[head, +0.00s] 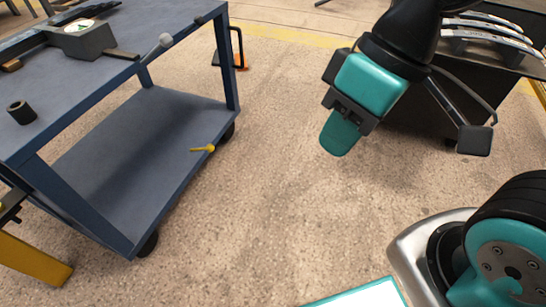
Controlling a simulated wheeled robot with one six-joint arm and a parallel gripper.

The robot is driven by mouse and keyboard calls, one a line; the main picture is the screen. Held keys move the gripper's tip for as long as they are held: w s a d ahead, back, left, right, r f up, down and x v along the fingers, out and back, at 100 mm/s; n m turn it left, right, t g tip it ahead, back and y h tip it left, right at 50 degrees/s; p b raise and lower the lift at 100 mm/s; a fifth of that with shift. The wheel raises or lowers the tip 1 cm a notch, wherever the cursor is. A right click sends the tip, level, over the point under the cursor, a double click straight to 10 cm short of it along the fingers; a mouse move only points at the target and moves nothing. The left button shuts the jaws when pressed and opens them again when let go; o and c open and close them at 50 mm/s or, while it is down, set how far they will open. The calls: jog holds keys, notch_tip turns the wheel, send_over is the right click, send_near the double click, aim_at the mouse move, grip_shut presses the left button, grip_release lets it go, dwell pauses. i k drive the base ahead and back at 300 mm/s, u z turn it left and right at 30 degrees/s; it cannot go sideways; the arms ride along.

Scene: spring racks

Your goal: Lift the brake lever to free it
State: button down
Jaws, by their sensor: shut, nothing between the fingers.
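A short yellow lever with a round knob (203,149) sticks out at the right edge of the lower shelf of a blue-grey cart (160,195). It looks like the brake lever and lies roughly level; how it is fixed to the cart is not clear. My gripper (338,138) hangs over the open floor, right of the lever in the head view and apart from it. Its teal fingers are shut with nothing between them.
The cart's top carries a grey device with a dial (82,42), a dark cylinder (21,112) and a grey ball knob (165,40) at its edge. An orange-based black stand (240,58) is behind. A dark cabinet (420,108) stands right. Floor between is clear.

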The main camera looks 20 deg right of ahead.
aim_at(210, 148)
jog(key=z, duration=0.6)
jog(key=k, duration=0.8)
jog(key=z, duration=0.9)
jog(key=i, duration=0.85)
jog(key=u, duration=0.4)
jog(key=i, duration=0.7)
jog(key=u, duration=0.95)
jog(key=i, duration=0.35)
jog(key=u, duration=0.25)
